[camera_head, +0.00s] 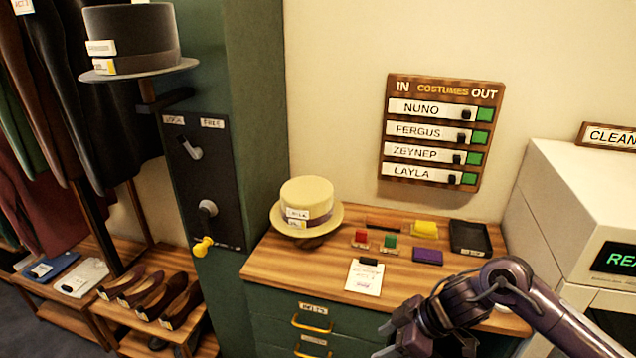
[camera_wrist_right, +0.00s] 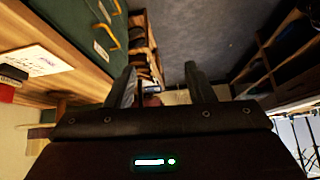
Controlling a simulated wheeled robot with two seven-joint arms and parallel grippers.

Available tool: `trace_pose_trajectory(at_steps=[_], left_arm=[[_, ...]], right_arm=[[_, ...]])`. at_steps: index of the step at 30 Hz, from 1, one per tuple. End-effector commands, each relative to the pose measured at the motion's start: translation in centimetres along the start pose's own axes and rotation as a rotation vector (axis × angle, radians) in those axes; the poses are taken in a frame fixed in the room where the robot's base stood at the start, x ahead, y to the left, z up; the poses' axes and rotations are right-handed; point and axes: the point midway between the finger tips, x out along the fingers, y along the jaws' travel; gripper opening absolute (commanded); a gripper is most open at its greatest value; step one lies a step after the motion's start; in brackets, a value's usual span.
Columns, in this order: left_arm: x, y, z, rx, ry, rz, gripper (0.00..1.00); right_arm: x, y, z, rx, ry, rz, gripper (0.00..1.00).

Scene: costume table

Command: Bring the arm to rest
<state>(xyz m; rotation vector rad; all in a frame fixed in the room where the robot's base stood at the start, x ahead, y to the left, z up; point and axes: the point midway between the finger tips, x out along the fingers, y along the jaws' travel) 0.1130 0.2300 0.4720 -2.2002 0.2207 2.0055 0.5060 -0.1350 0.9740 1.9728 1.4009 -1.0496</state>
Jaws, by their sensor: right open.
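My right arm (camera_head: 510,285) comes in from the lower right in the head view. Its gripper (camera_head: 385,338) is in front of the drawer cabinet, low and near the table's front edge. In the right wrist view the two fingers of the right gripper (camera_wrist_right: 160,85) stand apart with nothing held between them. The wrist view looks past the fingers to the floor (camera_wrist_right: 205,35) and shelves. My left gripper is not in view.
The wooden tabletop (camera_head: 300,262) holds a straw hat (camera_head: 308,195), a paper card (camera_head: 365,279), coloured blocks and a black tray (camera_head: 470,238). A white machine (camera_head: 575,205) stands at right. A grey hat (camera_head: 132,35) and shoes (camera_head: 160,297) are at left. Drawers (camera_head: 285,325) have yellow handles.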

Motion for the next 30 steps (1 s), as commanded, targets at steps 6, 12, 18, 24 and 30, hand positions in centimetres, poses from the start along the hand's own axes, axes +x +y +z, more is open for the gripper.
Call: trace_pose_trajectory(at_steps=[6,12,18,24,30], left_arm=[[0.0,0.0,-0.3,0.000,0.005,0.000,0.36],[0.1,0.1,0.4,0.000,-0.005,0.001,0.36],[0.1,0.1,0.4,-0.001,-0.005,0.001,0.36],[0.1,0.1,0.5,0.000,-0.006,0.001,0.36],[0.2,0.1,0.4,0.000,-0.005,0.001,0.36]], right_arm=[[6.3,2.6,1.1,0.136,0.152,0.047,0.49],[15.2,4.2,8.8,0.375,0.228,0.177,0.49],[22.8,0.1,21.4,0.602,0.131,0.313,0.49],[27.4,-8.9,32.9,0.763,-0.052,0.385,0.49],[29.3,-20.4,42.0,0.872,-0.265,0.407,0.49]])
